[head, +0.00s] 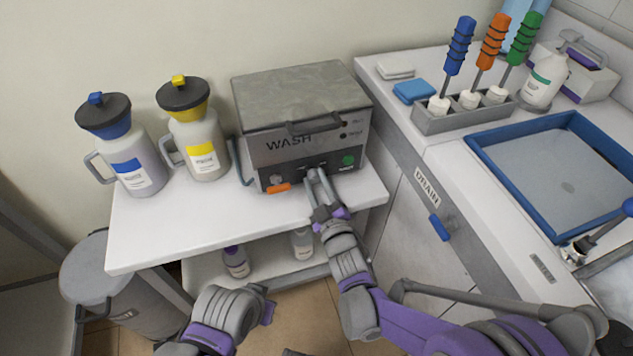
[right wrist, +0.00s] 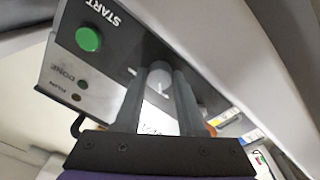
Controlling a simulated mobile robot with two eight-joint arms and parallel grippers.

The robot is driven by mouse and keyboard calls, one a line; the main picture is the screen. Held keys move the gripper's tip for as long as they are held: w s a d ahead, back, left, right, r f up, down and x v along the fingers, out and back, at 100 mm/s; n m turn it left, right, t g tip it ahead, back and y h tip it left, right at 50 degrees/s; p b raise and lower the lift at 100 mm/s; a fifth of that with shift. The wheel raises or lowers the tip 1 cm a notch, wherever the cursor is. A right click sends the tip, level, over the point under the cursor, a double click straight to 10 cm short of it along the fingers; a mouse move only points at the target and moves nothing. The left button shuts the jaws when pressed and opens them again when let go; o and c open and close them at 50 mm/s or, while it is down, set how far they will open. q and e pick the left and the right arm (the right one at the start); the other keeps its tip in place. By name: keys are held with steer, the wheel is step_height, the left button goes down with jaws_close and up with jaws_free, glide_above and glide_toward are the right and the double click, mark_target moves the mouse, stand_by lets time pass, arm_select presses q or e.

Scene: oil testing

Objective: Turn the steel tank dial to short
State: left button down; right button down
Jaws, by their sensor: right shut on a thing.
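The steel tank (head: 300,95) is a grey box marked WASH, with a lid and a front handle, standing on the white table. My right gripper (head: 316,175) is at the lower middle of its front panel, shut on the dial. In the right wrist view the two grey fingers (right wrist: 170,85) reach up to the panel, and the round grey dial (right wrist: 184,74) shows at their tips, partly hidden by them. The dial's pointer and the setting words cannot be read. Of my left arm, only links show at the bottom of the head view; its gripper is not seen.
A green START button (head: 348,160) is right of the dial, and an orange part (head: 278,187) is at the panel's lower left. Blue-capped (head: 128,150) and yellow-capped (head: 200,140) jugs stand to the left. The drain counter (head: 440,150) is on the right.

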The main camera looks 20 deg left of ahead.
steer(key=c, duration=0.5)
jaws_free()
steer(key=v, duration=1)
steer(key=shift+s+d, duration=0.25)
steer(key=shift+s, duration=0.15)
